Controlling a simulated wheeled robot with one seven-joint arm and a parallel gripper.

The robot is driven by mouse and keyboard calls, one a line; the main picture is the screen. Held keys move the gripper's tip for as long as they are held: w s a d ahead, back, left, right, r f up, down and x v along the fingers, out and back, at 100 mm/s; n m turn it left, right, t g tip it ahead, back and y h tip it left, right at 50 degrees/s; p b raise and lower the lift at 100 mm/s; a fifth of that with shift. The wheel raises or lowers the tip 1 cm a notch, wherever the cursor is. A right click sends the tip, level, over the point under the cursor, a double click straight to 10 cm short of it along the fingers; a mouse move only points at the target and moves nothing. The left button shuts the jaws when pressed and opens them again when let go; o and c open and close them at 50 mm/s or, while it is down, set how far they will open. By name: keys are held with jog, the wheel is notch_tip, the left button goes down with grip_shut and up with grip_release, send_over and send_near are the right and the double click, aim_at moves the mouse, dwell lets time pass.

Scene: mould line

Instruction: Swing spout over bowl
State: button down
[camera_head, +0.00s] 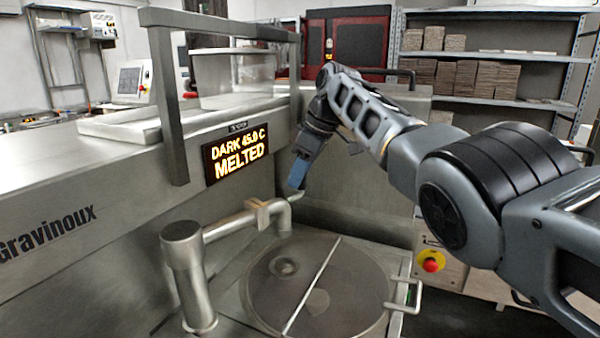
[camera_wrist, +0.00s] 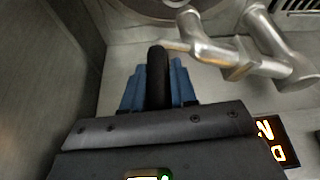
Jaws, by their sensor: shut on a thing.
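The spout (camera_head: 232,225) is a grey metal pipe on a thick upright post. Its down-turned end overlaps the back-left rim of the round bowl (camera_head: 262,306) in the head view. I cannot tell whether the outlet is inside the rim. The spout also shows in the wrist view (camera_wrist: 215,53), with part of the bowl (camera_wrist: 150,14) at the top. A thin rod leads from the spout's end to a black handle (camera_wrist: 157,65). My gripper (camera_head: 299,184) is shut on this handle, with its blue fingers on both sides of it. The fingertips are partly hidden in the head view.
The Gravinoux machine (camera_head: 60,260) rises at left with a lit display (camera_head: 236,155) reading "DARK 45.0 C MELTED". A steel panel (camera_head: 365,200) stands behind the bowl. A bar handle (camera_head: 405,295) and a red stop button (camera_head: 431,264) are at right. Shelves (camera_head: 480,97) stand behind.

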jog(key=shift+s+a, duration=0.1)
jog(key=shift+a, duration=0.35)
jog(key=c, duration=0.9)
grip_release()
jog(key=shift+c, duration=0.2)
jog(key=shift+d+r, duration=0.3)
jog(key=shift+r, duration=0.1)
jog(key=b+v, duration=0.1)
jog(key=v, duration=0.5)
jog(key=shift+r+b, duration=0.35)
jog(key=shift+b, duration=0.05)
jog(key=shift+s+d, duration=0.15)
